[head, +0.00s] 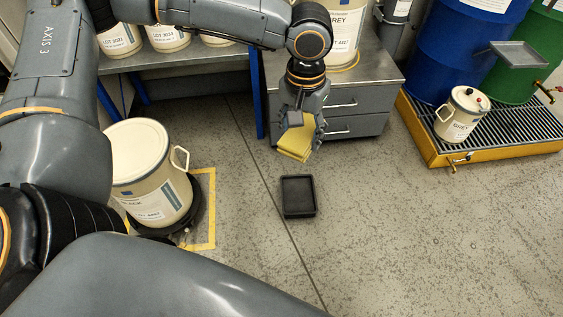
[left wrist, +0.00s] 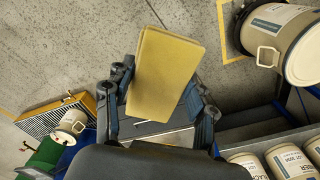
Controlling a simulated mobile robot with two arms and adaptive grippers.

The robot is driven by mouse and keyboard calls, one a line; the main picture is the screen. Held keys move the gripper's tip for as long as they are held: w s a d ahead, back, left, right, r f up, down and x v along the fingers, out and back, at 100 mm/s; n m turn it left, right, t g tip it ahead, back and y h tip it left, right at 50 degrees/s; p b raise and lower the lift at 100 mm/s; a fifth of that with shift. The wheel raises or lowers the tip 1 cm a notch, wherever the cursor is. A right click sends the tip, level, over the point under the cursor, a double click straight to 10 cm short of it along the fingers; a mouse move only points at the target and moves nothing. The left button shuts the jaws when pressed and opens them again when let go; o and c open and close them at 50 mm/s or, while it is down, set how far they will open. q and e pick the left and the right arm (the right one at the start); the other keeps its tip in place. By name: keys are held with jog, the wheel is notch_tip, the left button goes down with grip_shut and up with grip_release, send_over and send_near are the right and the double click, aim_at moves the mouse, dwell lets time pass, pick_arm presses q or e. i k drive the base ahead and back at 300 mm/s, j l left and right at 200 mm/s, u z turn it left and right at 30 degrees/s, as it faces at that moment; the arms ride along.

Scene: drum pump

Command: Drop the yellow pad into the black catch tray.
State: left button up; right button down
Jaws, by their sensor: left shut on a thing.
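The yellow pad (head: 295,141) is held by my left gripper (head: 302,122), whose fingers are shut on it. In the left wrist view the pad (left wrist: 163,75) sticks out between the two fingers of the gripper (left wrist: 160,105). The black catch tray (head: 298,196) lies on the floor, below and a little in front of the pad in the head view. The tray looks empty. The pad is above the floor and apart from the tray. The tray is not seen in the left wrist view. My right gripper is not in view.
A cream drum (head: 150,180) stands on a black dolly at left within a yellow floor marking (head: 211,208). A grey drawer cabinet (head: 355,112) is behind the gripper. A yellow spill pallet (head: 470,150) with drums stands at right. The floor around the tray is clear.

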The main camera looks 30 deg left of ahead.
aim_at(294, 195)
jog(key=i+u, duration=0.5)
jog(key=i, duration=0.35)
